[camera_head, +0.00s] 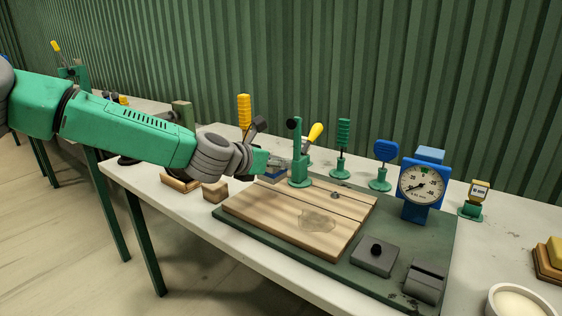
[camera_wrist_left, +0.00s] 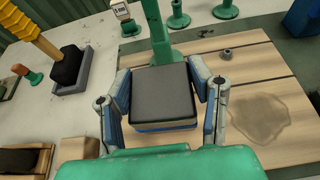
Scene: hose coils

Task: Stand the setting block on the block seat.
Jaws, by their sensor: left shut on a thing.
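My left gripper (camera_head: 277,166) reaches in from the left, just beside the green clamp post at the back left of the wooden board. In the left wrist view its fingers (camera_wrist_left: 162,98) are closed on both sides of a square block (camera_wrist_left: 160,92) with a dark grey top and a blue lower edge, which I take as the setting block. Its blue side shows in the head view (camera_head: 276,173). Its underside is hidden, so I cannot tell whether it touches the surface below. I cannot tell for certain which thing is the block seat. My right gripper is not in view.
The wooden board (camera_head: 290,222) lies on a dark green plate (camera_head: 353,278). The green clamp post (camera_head: 297,160) stands close to the fingers. Much of the board is clear.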

